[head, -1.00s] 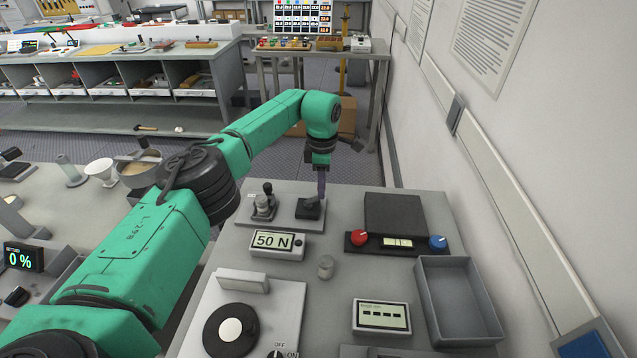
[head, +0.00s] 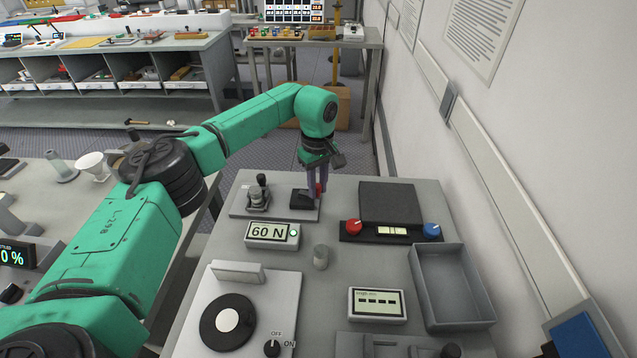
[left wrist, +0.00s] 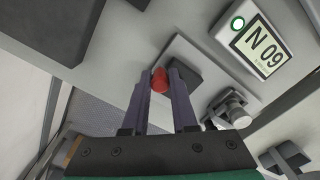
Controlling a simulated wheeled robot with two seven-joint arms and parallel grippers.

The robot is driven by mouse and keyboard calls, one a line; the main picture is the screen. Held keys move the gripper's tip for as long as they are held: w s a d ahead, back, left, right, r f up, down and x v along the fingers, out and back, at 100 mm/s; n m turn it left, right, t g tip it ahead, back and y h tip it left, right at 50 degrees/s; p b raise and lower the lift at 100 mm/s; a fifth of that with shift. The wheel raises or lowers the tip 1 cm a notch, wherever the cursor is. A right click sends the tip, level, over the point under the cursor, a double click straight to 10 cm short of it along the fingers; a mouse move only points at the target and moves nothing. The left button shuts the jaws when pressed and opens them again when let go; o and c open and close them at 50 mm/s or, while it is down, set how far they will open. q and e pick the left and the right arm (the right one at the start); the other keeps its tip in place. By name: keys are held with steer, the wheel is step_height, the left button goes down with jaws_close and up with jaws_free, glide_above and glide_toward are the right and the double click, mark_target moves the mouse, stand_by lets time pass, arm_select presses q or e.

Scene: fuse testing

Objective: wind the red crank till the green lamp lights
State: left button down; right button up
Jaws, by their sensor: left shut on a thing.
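The red crank (head: 321,188) shows as a small red handle at the black block (head: 303,199) near the back of the table. My left gripper (head: 315,186) points down there and is shut on the red handle, which shows between its two fingers in the left wrist view (left wrist: 160,79). The display (head: 271,232) in front reads 60 N. The lamp (head: 294,232) at its right end is lit green, clearer in the left wrist view (left wrist: 237,22). The fingers partly hide the crank. My right gripper is out of view.
A metal fixture (head: 258,194) stands left of the crank on the same plate. A box with a red knob (head: 353,227) and a blue knob (head: 432,231) is to the right, with an empty grey tray (head: 487,308) nearer. A small cylinder (head: 320,257) stands mid-table. The wall bounds the right.

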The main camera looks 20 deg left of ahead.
arm_select(q)
steer(key=shift+s+m, duration=0.35)
steer(key=shift+m, duration=0.75)
steer(key=c, duration=0.7)
jaws_free()
steer(key=shift+s, duration=0.1)
steer(key=shift+r, duration=0.1)
steer(key=shift+r, duration=0.35)
step_height(320, 180, up, 14)
steer(key=b, duration=0.1)
steer(key=shift+b, duration=0.35)
